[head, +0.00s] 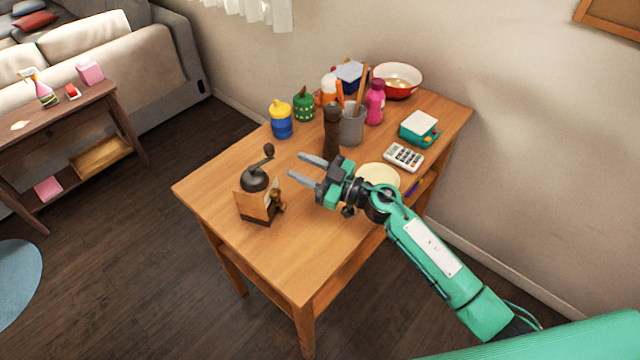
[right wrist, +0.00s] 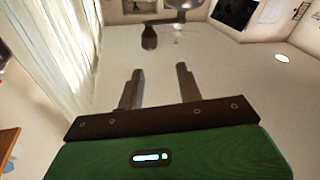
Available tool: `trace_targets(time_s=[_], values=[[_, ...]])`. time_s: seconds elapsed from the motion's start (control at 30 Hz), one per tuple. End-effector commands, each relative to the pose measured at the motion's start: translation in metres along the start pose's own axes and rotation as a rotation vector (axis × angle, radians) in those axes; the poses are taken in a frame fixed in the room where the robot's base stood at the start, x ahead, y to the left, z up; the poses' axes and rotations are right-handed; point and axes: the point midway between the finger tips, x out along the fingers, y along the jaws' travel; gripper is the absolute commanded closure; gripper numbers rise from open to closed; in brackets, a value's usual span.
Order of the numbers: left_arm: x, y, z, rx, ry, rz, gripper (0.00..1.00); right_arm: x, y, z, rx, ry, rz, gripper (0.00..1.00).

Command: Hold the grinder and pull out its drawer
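The grinder (head: 257,203) stands upright near the left end of the wooden table (head: 300,260). It has a wooden body, a dark domed top and a crank handle with a knob. A small brown part shows at its right side; I cannot tell whether this is the drawer or how far it is out. My right gripper (head: 296,167) is open and empty above the table, to the right of the grinder and apart from it. Its two fingers also show in the right wrist view (right wrist: 159,72), with nothing between them. My left gripper is not in view.
A dark pepper mill (head: 332,130), grey utensil cup (head: 352,126), cream plate (head: 380,174) and calculator (head: 404,157) stand near my right gripper. Behind are a blue-yellow cup (head: 281,122), a pink bottle (head: 375,102) and a red-rimmed bowl (head: 398,78). The table's front left is clear.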

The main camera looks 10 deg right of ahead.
Motion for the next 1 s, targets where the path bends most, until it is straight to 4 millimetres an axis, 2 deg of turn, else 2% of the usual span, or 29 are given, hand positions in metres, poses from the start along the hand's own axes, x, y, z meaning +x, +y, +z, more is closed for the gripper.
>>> trace_targets(time_s=[0.13,0.3,0.5,0.77,0.87,0.97,1.0], values=[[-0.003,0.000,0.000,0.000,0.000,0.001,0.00,0.008,-0.012,0.017,-0.010,-0.161,-0.289,0.64],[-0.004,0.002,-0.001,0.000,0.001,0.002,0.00,-0.009,-0.008,0.049,0.018,-0.442,-0.504,0.64],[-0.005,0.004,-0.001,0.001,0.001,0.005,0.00,-0.032,0.006,0.071,0.052,-0.677,-0.588,0.64],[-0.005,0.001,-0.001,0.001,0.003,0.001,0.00,-0.037,0.009,0.075,0.063,-0.721,-0.598,0.64],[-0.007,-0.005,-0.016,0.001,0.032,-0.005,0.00,-0.037,0.009,0.074,0.062,-0.719,-0.598,0.64],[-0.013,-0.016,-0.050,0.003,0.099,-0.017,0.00,-0.037,0.008,0.074,0.062,-0.718,-0.598,0.64],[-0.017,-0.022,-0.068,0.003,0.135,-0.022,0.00,-0.036,0.008,0.074,0.062,-0.718,-0.598,0.64]])
